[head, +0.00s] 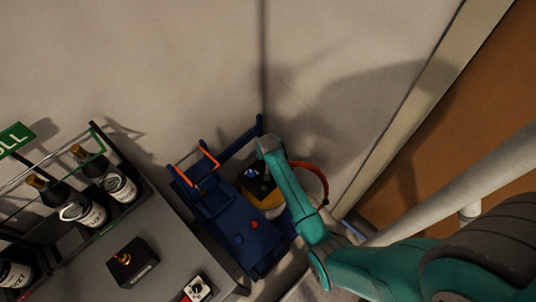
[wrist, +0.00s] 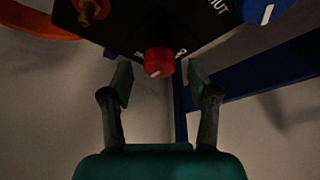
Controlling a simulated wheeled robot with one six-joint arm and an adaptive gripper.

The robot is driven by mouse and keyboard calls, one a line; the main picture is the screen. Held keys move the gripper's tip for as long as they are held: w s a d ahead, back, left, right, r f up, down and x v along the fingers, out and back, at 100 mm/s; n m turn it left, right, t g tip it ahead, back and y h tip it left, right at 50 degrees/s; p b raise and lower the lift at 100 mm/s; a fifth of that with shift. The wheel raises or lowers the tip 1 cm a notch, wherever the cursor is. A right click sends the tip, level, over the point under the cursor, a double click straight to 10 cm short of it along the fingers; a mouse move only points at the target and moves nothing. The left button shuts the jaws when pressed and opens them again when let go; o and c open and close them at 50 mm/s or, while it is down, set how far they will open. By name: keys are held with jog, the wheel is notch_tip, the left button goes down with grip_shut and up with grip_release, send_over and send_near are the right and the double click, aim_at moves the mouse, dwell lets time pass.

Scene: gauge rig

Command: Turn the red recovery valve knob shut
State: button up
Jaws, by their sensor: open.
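The red knob (wrist: 159,62) shows in the wrist view on the lower edge of a dark panel (wrist: 125,30) with white lettering. It has a white pointer mark. My gripper (wrist: 159,78) is open and empty, with one finger to each side of the knob. Gaps show between the fingertips and the knob. A blue knob (wrist: 258,10) with a white mark sits at the panel's upper right, beside lettering that ends in "UT". In the head view my teal arm reaches over the blue rig (head: 215,205); my fingers cannot be made out there.
A brass fitting (wrist: 90,10) and an orange hose (wrist: 35,22) are at the wrist view's upper left. A blue bar (wrist: 265,75) runs on the right. In the head view a grey bench (head: 130,230) with bottles (head: 110,180) stands left, with a wall behind the rig.

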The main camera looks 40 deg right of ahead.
jog(key=v, duration=1.1)
